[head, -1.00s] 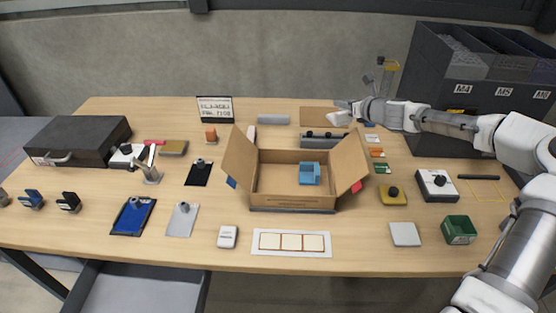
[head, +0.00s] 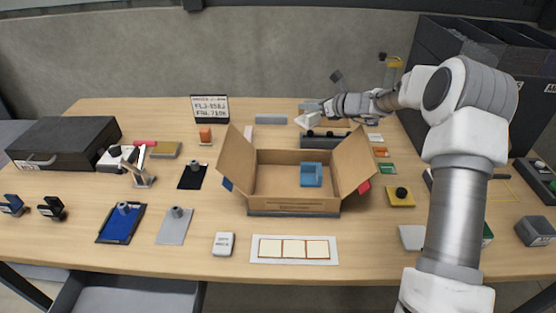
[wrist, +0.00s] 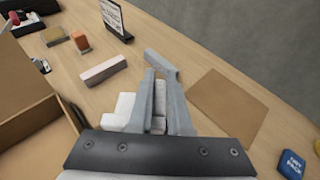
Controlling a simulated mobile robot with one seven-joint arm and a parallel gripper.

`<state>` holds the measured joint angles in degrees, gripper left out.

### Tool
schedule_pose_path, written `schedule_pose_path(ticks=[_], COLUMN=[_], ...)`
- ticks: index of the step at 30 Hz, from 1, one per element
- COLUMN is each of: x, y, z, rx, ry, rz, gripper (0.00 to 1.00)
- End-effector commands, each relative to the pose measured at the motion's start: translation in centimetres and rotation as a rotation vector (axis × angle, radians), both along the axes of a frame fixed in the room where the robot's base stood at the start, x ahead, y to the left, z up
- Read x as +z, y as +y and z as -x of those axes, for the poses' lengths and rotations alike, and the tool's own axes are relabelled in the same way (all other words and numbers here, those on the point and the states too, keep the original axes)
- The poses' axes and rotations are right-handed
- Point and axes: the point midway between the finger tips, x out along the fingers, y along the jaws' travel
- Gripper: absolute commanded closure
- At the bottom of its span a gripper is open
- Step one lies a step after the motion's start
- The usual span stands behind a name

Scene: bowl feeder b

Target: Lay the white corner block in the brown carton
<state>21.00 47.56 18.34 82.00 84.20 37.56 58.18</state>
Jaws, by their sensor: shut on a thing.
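The white corner block (head: 307,121) is held in my gripper (head: 316,110) above the back of the table, behind the brown carton. In the wrist view, the white block (wrist: 122,112) shows beside and between the fingers of my gripper (wrist: 163,88), partly hidden by them. The brown carton (head: 295,200) stands open at the table's middle with its side flaps spread out. A blue corner block (head: 311,176) lies inside it, to the right; the carton floor left of it is bare. The carton's edge (wrist: 35,125) shows at left in the wrist view.
A dark long fixture (head: 325,141) lies between the carton and my gripper. A grey bar (head: 271,119), a pale bar (head: 250,133) and an orange block (head: 205,133) stand behind the carton. A brown sheet (wrist: 222,108) lies flat at right in the wrist view.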

Motion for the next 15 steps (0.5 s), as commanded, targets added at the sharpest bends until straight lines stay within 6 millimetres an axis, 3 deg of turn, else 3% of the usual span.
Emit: schedule_pose_path(ticks=[7,15], x=[-1.4,-5.2], y=[2.5,8.5], z=[-0.4,-1.8], rx=[0.018,0.018], ry=[0.001,0.003], rz=[-0.001,-0.002], gripper=[1.0,1.0])
